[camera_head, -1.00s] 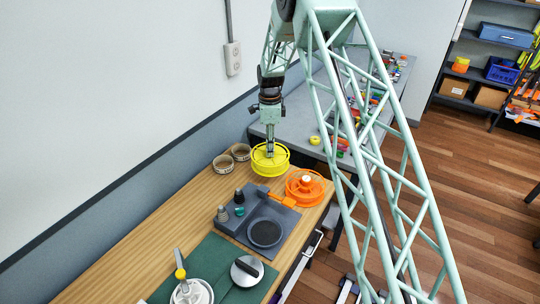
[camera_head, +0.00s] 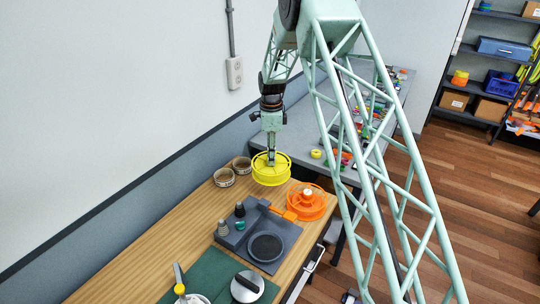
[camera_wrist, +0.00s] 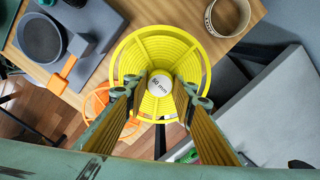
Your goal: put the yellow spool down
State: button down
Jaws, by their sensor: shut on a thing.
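The yellow spool (camera_head: 270,174) is at the far end of the wooden bench, its axis roughly upright. My gripper (camera_head: 271,160) points down from above and is shut on its middle. The spool overhangs the bench's end edge in that view. I cannot tell whether its underside touches the wood.
An orange spool (camera_head: 313,211) stands close to the right. Two round tan containers (camera_head: 224,178) are to the left. A grey tray (camera_head: 268,223) lies nearer, then a green mat (camera_head: 207,274). A grey table (camera_head: 330,115) with several small coloured items lies beyond the bench.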

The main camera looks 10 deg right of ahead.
aim_at(274, 172)
jog(key=s+n+b, duration=0.1)
jog(key=s+r+n+b, duration=0.1)
jog(key=n+b, duration=0.1)
jog(key=s+n+b, duration=0.1)
jog(key=n+b, duration=0.1)
jog(key=shift+r, duration=0.3)
jog(key=s+n+b, duration=0.1)
jog(key=n+b, duration=0.1)
jog(key=s+r+n+b, duration=0.1)
jog(key=s+n+b, duration=0.1)
jog(key=shift+s+r+n, duration=0.15)
jog(key=shift+n, duration=0.15)
jog(key=s+r+n+b, duration=0.1)
jog(key=s+n+b, duration=0.5)
jog(key=n, duration=0.1)
jog(key=shift+r, duration=0.3)
jog(key=shift+w, duration=0.2)
dwell(0.5)
